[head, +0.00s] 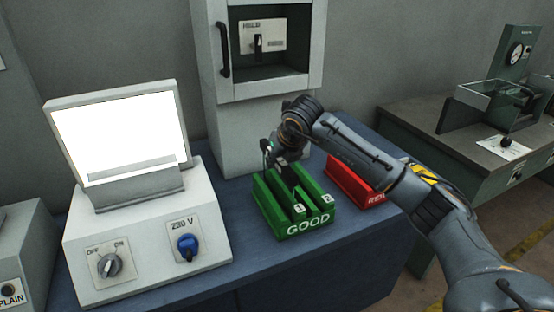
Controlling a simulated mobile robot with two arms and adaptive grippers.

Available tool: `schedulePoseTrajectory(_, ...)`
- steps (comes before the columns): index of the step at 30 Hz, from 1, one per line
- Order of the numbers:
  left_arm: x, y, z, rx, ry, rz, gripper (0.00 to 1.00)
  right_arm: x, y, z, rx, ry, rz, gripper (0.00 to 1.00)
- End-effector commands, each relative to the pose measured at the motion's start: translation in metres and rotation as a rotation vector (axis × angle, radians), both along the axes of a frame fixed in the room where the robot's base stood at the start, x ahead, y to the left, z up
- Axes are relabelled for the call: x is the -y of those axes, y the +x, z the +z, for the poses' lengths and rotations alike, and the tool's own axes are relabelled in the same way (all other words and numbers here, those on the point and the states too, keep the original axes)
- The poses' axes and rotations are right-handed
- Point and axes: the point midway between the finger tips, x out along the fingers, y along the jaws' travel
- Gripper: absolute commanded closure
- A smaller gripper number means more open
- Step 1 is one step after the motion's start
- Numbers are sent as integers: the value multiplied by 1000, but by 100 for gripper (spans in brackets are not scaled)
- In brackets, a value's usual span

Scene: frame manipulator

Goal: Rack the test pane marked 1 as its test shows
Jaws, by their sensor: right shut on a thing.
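My right gripper (280,165) is low over the rack's back left part, shut on what appears to be the test pane. The pane is mostly hidden by the fingers and the rack walls, and its number cannot be read. I cannot tell how deep it sits in the slot. The red rack (350,185) is to the right, partly covered by my right arm. My left gripper is not in view.
A lit white screen (120,132) stands on a box at left with an OFF/ON knob (110,265) and a blue 230 V knob (188,246). A tall cabinet (210,75) with an open bay stands behind the rack. Another bench (440,135) with a gauge device is at right.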

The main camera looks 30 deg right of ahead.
Motion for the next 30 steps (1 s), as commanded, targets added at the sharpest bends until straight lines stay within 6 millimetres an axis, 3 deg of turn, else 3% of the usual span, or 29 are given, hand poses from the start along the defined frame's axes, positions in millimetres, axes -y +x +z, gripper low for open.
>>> schedulePoseTrajectory(17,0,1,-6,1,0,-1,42,0,0,-7,0,0,0,100)
schedulePoseTrajectory(18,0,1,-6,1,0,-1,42,0,0,-7,-1,0,0,74)
schedulePoseTrajectory(21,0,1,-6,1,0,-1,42,0,0,-7,-1,0,0,53)
schedulePoseTrajectory(30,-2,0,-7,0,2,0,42,0,-1,-7,-3,0,0,53)
